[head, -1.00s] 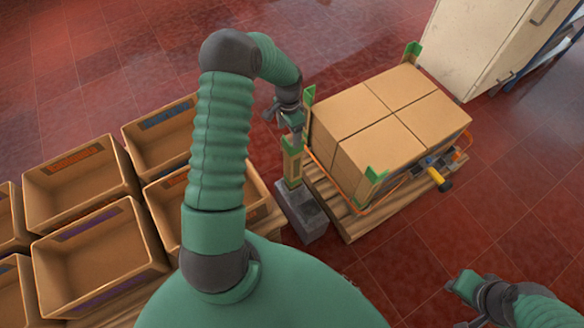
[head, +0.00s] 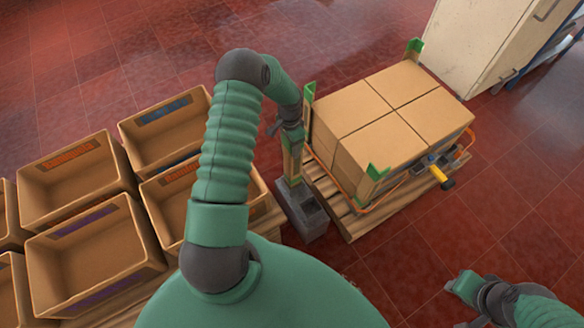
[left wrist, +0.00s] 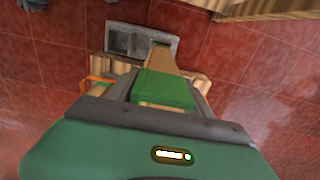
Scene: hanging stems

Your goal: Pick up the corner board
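A brown corner board (head: 291,163) with a green end stands upright in a grey hollow block (head: 306,222), beside the pallet of cartons. In the left wrist view its green end (left wrist: 165,90) is close under the hand, and its brown length runs down to the grey block (left wrist: 140,42). My left gripper (head: 290,133) is at the board's upper end, with its fingers along the board's sides. I cannot tell whether they press on it. My right gripper (head: 470,288) is low at the right, away from the board; its finger opening is unclear.
Several cartons (head: 385,105) are stacked on a wooden pallet (head: 355,226) with green-ended boards at corners and an orange strap. A tool with a yellow handle (head: 440,176) lies beside them. Open brown bins (head: 95,255) stand at left. A pale cabinet (head: 475,40) is at the back right.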

